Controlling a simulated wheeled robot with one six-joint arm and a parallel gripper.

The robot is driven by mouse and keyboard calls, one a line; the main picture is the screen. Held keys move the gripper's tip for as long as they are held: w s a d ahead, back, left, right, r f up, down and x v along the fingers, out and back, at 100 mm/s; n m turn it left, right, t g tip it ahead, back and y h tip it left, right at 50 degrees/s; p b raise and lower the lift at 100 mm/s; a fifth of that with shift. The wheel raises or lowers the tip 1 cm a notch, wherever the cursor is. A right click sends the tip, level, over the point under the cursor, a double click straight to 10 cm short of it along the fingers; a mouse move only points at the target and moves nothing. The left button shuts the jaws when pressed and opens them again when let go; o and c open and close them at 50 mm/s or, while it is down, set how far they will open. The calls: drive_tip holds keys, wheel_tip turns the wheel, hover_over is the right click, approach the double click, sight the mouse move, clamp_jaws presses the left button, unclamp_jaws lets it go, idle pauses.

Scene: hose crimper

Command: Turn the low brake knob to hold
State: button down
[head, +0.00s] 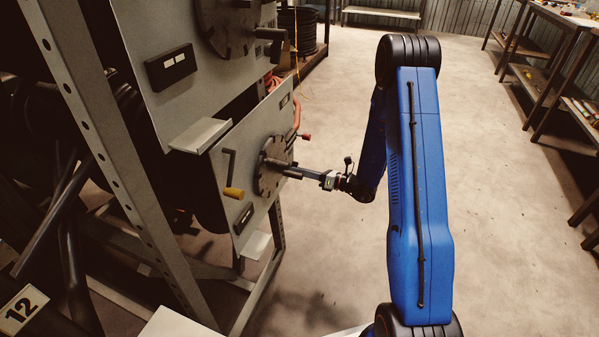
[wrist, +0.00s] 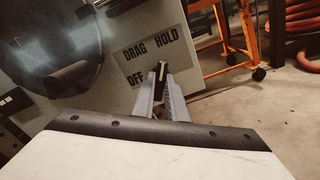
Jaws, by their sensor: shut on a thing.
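In the wrist view, the low panel carries a grey label plate (wrist: 150,52) with the words DRAG at upper left, HOLD at upper right and OFF at lower left. My gripper (wrist: 161,74) is shut on a small dark piece, the low brake knob (wrist: 162,68), in front of this plate. The fingers hide most of the knob, and I cannot tell which word it points at. In the head view, my gripper (head: 291,171) reaches from the right to the low panel (head: 222,158), in front of its dark round disc (head: 268,182). The knob is not clear there.
The low panel also has a crank with a yellow handle (head: 233,193) and a red-tipped lever (head: 306,137). An upper panel (head: 140,50) stands above it. A perforated post (head: 110,140) is at left. An orange wheeled frame (wrist: 236,40) stands behind.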

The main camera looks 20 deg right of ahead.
drive_tip(key=c, duration=1.8)
unclamp_jaws()
drive_tip(key=shift+d, duration=0.1)
drive_tip(key=v, duration=1.7)
